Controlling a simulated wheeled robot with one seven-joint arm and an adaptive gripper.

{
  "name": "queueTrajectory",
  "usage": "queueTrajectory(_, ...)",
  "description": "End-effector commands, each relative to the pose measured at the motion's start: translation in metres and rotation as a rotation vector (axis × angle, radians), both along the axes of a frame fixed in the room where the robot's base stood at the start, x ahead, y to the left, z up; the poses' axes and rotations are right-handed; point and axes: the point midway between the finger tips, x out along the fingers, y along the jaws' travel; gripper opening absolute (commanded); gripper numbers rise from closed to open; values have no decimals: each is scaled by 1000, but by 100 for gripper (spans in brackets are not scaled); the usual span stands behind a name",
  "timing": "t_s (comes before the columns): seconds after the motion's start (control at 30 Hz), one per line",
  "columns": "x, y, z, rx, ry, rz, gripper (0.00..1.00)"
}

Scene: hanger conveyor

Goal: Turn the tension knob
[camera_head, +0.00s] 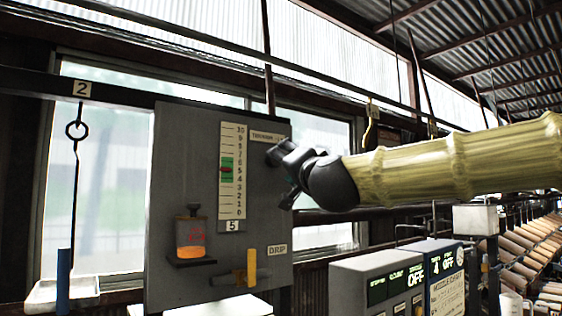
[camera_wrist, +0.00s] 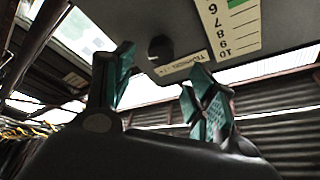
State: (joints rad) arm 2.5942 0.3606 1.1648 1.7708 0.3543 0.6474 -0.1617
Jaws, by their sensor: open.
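The dark round tension knob (camera_wrist: 161,48) sits on the grey panel beside a cream label (camera_wrist: 182,65) in the wrist view. In the head view the label (camera_head: 266,137) shows, but my gripper hides the knob. My gripper (camera_head: 287,172) is at the panel's right edge. In the wrist view my gripper (camera_wrist: 160,62) is open, with teal-padded fingers spread to either side of the knob. I see no clear contact. The tension scale (camera_head: 232,200) runs 0 to 10, with a red pointer (camera_head: 226,170) near 5 inside a green band.
The panel (camera_head: 180,140) also carries an orange-filled oiler (camera_head: 190,240) and a yellow drip handle (camera_head: 251,268). A hook (camera_head: 76,130) hangs at left. Grey control boxes (camera_head: 385,280) stand below my arm.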

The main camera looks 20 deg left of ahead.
Motion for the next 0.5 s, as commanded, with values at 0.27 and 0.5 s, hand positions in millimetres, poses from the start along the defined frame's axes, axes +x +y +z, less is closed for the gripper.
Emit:
queueTrajectory(0.27, -28, -20, -9, 0, 0, 0, 56)
queueTrajectory(0.5, -35, -23, -12, -1, 0, 1, 56)
